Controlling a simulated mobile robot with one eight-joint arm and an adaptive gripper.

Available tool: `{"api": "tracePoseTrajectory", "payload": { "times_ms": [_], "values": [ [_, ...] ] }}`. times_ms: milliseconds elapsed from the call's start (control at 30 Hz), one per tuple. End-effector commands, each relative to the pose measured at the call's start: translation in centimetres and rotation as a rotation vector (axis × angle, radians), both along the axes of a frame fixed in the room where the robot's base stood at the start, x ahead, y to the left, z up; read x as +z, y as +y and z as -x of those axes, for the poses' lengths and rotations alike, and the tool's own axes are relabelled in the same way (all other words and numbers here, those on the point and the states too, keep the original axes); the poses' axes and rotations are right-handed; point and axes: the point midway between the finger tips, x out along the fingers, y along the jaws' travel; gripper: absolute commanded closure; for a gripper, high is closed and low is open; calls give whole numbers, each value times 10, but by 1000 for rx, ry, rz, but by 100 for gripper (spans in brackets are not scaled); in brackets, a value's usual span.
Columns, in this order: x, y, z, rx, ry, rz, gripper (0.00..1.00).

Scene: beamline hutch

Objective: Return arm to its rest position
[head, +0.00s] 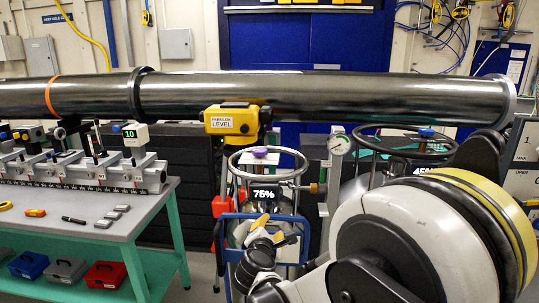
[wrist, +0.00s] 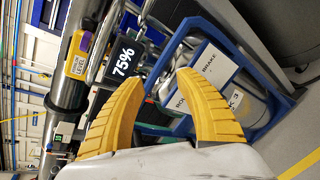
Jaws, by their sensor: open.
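My gripper (wrist: 160,92) shows in the wrist view with its two ribbed yellow fingers spread apart and nothing between them. In the head view my gripper (head: 276,237) is low in the middle, in front of a metal vessel in a blue frame (head: 232,217). The vessel carries a display reading 75% (head: 264,194). The blue frame also shows close beyond the fingertips in the wrist view (wrist: 185,42). Whether a fingertip touches the frame, I cannot tell. My arm hides much of the right side of the head view.
A long dark beam pipe (head: 240,97) crosses the hutch above my gripper. A yellow level box (head: 231,121) sits below it. A grey-topped bench (head: 140,212) with tools stands at left. A second vessel with a ring handle (head: 405,141) is partly behind my arm.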

Motion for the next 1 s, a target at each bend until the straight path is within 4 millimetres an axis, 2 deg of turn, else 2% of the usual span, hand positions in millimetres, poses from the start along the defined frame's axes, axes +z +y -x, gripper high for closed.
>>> {"api": "tracePoseTrajectory", "payload": {
  "times_ms": [33,200,300,433,567,600,700,833,1000],
  "values": [
    [14,-28,11,-64,25,-108,59],
    [41,-104,64,-302,102,-519,59],
    [49,-140,105,-452,133,-756,59],
    [51,-174,166,-657,163,-1062,59],
    [45,-194,230,-866,180,-1360,59],
    [41,-196,249,-928,184,-1445,59],
    [33,-198,288,-1064,190,-1631,59],
    [24,-195,320,-1189,194,-1796,59],
    [19,-191,336,-1254,197,-1880,59]
  ]
}}
